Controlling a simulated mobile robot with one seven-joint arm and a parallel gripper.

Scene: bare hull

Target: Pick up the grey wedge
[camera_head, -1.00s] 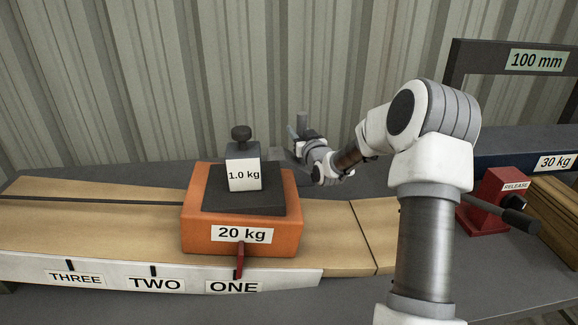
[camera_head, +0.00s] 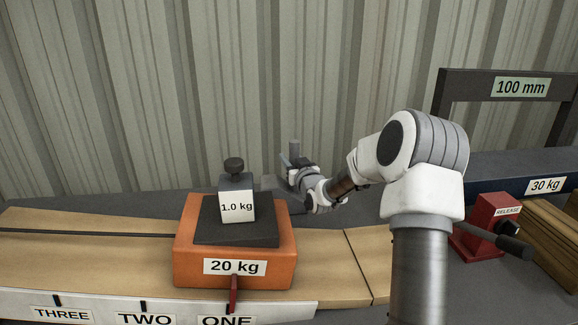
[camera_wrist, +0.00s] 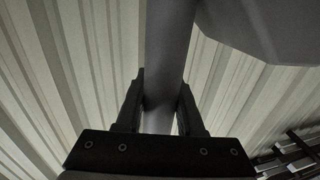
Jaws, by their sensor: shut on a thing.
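My gripper (camera_head: 291,162) is at the end of my outstretched arm, behind and to the right of the orange block. In the wrist view its two dark fingers (camera_wrist: 161,86) are shut on a smooth grey post. A broad, flat-faced grey body, which looks like the grey wedge (camera_wrist: 262,28), fills the upper right of that view. In the head view the grey wedge (camera_head: 269,183) shows faintly just left of my gripper, partly hidden by it. How the post joins the wedge is out of sight, and I cannot tell whether the wedge touches the bench.
A red release lever (camera_head: 487,224) and a dark 100 mm frame (camera_head: 450,100) stand at right. A corrugated wall is close behind.

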